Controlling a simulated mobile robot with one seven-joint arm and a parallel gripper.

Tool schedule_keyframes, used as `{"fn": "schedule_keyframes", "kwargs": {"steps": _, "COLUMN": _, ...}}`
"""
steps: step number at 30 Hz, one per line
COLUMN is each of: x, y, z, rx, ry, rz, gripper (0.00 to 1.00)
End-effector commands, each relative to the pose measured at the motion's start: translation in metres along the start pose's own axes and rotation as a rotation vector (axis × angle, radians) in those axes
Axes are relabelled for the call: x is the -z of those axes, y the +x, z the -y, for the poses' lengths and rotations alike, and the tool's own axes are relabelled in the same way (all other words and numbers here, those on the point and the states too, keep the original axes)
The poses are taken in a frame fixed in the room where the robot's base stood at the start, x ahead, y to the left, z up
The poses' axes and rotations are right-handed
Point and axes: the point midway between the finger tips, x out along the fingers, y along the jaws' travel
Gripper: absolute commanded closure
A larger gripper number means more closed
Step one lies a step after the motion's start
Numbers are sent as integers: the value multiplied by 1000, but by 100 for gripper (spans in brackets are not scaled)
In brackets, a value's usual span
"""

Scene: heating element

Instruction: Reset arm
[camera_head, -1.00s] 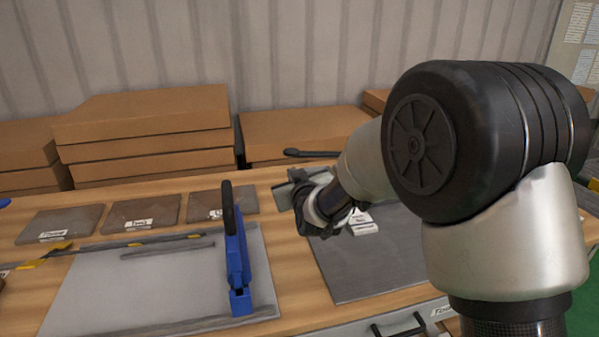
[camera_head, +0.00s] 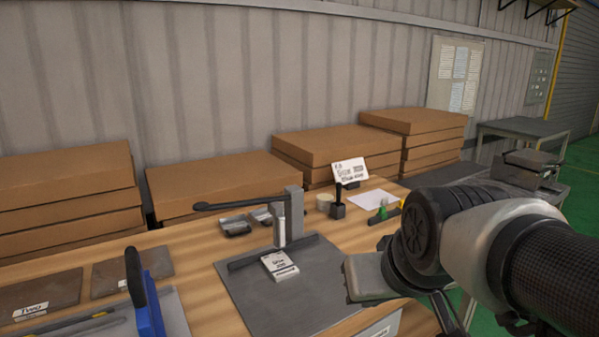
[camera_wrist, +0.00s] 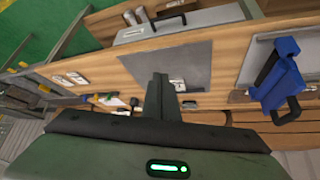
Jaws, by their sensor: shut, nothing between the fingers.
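My gripper (camera_wrist: 160,97) shows in the wrist view with its two dark fingers together and nothing between them. It hangs above the workbench and touches nothing that I can see. In the head view my arm (camera_head: 470,235) is folded at the right, beyond the bench's front edge; the fingertips cannot be made out there. The dark grey mat (camera_head: 255,305), which also shows in the wrist view (camera_wrist: 200,60), lies on the wooden bench. A grey lever press (camera_head: 282,220) stands at its back, with a white labelled block (camera_head: 280,266) beside it.
A blue-handled tool (camera_head: 150,305) stands at the left, also in the wrist view (camera_wrist: 280,75). Cardboard boxes (camera_head: 235,180) line the wall. A black stand (camera_head: 338,207), label card (camera_head: 350,171) and small trays (camera_head: 235,225) are at the back. Green floor is open at the right.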

Motion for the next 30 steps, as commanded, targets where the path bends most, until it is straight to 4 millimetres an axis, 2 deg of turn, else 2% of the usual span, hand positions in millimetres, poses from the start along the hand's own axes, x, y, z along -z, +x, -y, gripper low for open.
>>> {"fn": "schedule_keyframes", "kwargs": {"steps": 1, "x": -16, "y": -9, "z": -7, "rx": -15, "ry": 26, "rz": 22, "gripper": 100}}
{"fn": "schedule_keyframes", "kwargs": {"steps": 6, "x": -72, "y": -32, "z": -23, "rx": -56, "ry": 107, "rz": 116, "gripper": 100}}
{"fn": "schedule_keyframes", "kwargs": {"steps": 8, "x": -58, "y": -51, "z": -22, "rx": -54, "ry": 105, "rz": 122, "gripper": 100}}
{"fn": "schedule_keyframes", "kwargs": {"steps": 17, "x": -16, "y": -108, "z": -22, "rx": -52, "ry": 102, "rz": 121, "gripper": 100}}
{"fn": "schedule_keyframes", "kwargs": {"steps": 24, "x": 25, "y": -166, "z": -23, "rx": -52, "ry": 101, "rz": 120, "gripper": 100}}
{"fn": "schedule_keyframes", "kwargs": {"steps": 30, "x": 36, "y": -182, "z": -23, "rx": -51, "ry": 101, "rz": 120, "gripper": 100}}
